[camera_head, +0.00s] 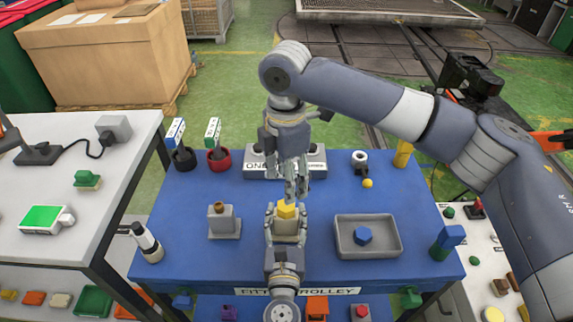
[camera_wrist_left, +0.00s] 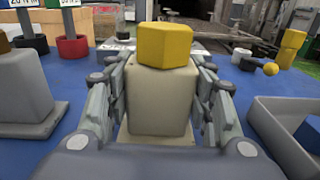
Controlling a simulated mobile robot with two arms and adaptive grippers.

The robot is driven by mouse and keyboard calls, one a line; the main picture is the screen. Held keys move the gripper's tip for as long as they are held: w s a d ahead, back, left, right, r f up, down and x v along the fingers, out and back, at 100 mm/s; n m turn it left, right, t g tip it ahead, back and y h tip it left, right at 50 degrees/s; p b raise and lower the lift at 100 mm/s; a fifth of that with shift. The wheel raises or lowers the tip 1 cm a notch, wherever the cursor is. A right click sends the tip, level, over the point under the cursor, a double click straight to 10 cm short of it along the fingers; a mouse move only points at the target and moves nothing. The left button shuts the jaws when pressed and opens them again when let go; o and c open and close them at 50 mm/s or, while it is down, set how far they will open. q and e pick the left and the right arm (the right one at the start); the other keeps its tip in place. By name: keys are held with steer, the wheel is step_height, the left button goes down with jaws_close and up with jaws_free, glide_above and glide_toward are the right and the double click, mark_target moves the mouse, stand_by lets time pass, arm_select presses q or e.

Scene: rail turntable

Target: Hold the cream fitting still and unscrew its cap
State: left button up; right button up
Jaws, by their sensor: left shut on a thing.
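The cream fitting (camera_head: 287,226) stands on the blue trolley top with a yellow faceted cap (camera_head: 287,211) on it. In the left wrist view the cream fitting (camera_wrist_left: 160,95) is upright between my left fingers, with the yellow cap (camera_wrist_left: 165,45) on top. My left gripper (camera_head: 286,222) is shut on the fitting's sides from the near side. My right gripper (camera_head: 296,192) points down just beyond and above the cap. It appears apart from the cap; its finger opening is unclear, and it does not show in the left wrist view.
A grey tray (camera_head: 341,238) with a blue hexagonal piece (camera_head: 362,236) lies right of the fitting. A grey block with a brown top (camera_head: 224,222) stands left. Red (camera_head: 219,160) and black pots, a white ring and a yellow ball (camera_head: 367,183) are farther back.

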mark_target(286, 209)
step_height(286, 209, down, 8)
steer(key=shift+f, duration=0.25)
steer(key=c, duration=1.2)
steer(key=shift+o, duration=0.2)
steer(key=n, duration=0.6)
